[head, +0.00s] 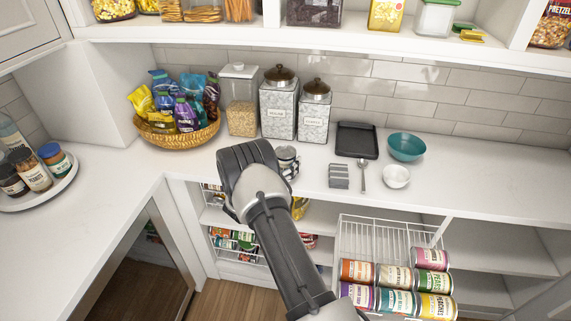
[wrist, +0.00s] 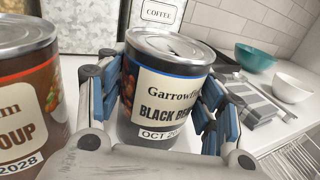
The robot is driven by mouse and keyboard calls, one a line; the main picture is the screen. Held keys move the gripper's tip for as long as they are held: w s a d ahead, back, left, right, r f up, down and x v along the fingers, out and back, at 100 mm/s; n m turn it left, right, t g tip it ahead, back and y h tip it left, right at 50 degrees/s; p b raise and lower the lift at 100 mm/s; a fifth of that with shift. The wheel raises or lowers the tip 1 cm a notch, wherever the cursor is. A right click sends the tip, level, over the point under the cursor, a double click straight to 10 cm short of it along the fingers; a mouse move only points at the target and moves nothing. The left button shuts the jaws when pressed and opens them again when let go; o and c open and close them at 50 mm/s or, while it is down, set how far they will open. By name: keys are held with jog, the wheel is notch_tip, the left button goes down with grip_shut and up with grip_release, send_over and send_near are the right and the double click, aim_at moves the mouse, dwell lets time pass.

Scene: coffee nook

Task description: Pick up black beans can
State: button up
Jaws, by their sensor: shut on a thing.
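The black beans can (wrist: 165,90) stands upright between the blue-padded fingers of my gripper (wrist: 168,110) in the wrist view. Its lid and its label with "BLACK BE" face the camera. My gripper is shut on it, with fingers on both sides. In the head view, a silver can top (head: 286,152) shows at my gripper, over the counter's front edge area; my arm hides most of the rest. I cannot tell whether the can's base touches the counter.
A soup can (wrist: 28,95) stands close on the left in the wrist view. Behind are the coffee canister (head: 314,110) and flour canister (head: 279,105). To the right are a black tray (head: 357,140), a teal bowl (head: 407,146) and a white bowl (head: 396,176). The right counter is clear.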

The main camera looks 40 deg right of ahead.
jog(key=c, duration=0.3)
jog(key=shift+r, duration=0.15)
notch_tip(320, 180, up, 20)
jog(key=p, duration=0.4)
dwell(0.5)
